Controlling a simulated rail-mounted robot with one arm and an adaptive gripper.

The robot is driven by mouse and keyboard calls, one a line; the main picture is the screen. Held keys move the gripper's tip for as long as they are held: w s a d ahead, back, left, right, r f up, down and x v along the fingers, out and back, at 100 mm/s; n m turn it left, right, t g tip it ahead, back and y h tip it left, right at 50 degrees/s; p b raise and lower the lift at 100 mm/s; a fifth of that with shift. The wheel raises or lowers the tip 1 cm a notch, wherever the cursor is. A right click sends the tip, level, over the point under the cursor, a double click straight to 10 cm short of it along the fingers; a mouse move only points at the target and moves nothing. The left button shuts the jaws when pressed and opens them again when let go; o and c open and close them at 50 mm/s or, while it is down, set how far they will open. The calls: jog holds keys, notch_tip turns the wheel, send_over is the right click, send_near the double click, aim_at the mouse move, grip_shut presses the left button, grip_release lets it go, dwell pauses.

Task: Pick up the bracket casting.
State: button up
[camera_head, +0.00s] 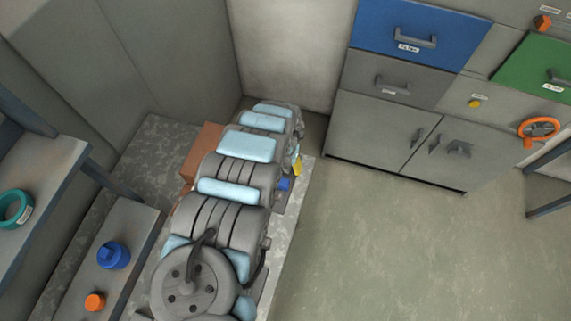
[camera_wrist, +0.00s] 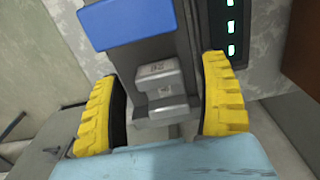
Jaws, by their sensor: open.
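A small grey stepped block, which looks like the bracket casting (camera_wrist: 158,78), shows in the middle of the wrist view with faint markings on its face. It is against a dark grey housing with a blue panel (camera_wrist: 125,20) above. My gripper (camera_wrist: 162,88) is open, with one yellow finger on each side of the block and a visible gap on both sides. I cannot tell how deep the block sits between the fingers. In the head view my arm hides the block, and only a bit of yellow finger (camera_head: 297,166) shows.
A black strip with green lights (camera_wrist: 231,28) is close beside the right finger. Cabinets with a blue drawer (camera_head: 400,22) stand behind open floor.

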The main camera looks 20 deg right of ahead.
jog(key=shift+c, duration=0.4)
jog(key=c, duration=1.3)
jog(key=shift+o, duration=0.2)
